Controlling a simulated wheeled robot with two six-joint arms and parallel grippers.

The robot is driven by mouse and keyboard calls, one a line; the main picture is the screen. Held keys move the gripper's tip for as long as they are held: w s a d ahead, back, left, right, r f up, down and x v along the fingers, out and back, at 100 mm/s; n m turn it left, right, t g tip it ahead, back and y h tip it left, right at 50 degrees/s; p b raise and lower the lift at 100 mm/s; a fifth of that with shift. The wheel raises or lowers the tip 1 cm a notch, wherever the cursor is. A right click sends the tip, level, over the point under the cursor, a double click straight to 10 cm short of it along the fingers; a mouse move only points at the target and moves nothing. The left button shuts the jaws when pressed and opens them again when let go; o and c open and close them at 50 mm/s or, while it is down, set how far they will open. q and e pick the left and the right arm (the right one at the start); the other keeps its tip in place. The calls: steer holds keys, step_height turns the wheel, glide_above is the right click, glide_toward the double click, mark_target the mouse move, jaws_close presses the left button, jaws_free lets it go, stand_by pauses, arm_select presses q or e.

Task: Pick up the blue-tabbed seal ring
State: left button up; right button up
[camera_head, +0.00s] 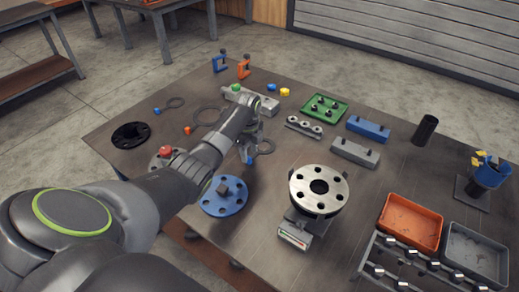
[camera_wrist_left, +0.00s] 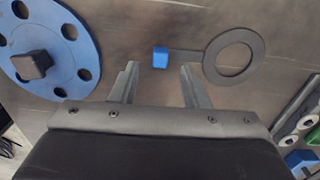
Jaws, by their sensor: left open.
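A dark flat seal ring (camera_wrist_left: 209,53) with a short stem and a blue tab (camera_wrist_left: 161,57) lies on the table in the left wrist view. In the head view its ring (camera_head: 268,147) shows just right of my left gripper (camera_head: 247,148). My left gripper also shows in the wrist view (camera_wrist_left: 158,70), open and empty, with the blue tab just past its fingertips and roughly between them. Whether they are at tab height is unclear. A second, smaller ring with a blue tab (camera_head: 157,111) lies at the far left. My right gripper is not in view.
A blue flange disc (camera_head: 223,208) with a dark block lies close to the left gripper; it fills the wrist view's left. A flanged pipe (camera_head: 338,190) stands to the right. An orange-tabbed ring (camera_head: 187,130) and a green tray (camera_head: 340,103) lie around.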

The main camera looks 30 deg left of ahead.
arm_select(q)
steer(key=shift+f, duration=1.3)
jaws_close()
step_height(320, 180, up, 10)
steer(key=b, duration=0.1)
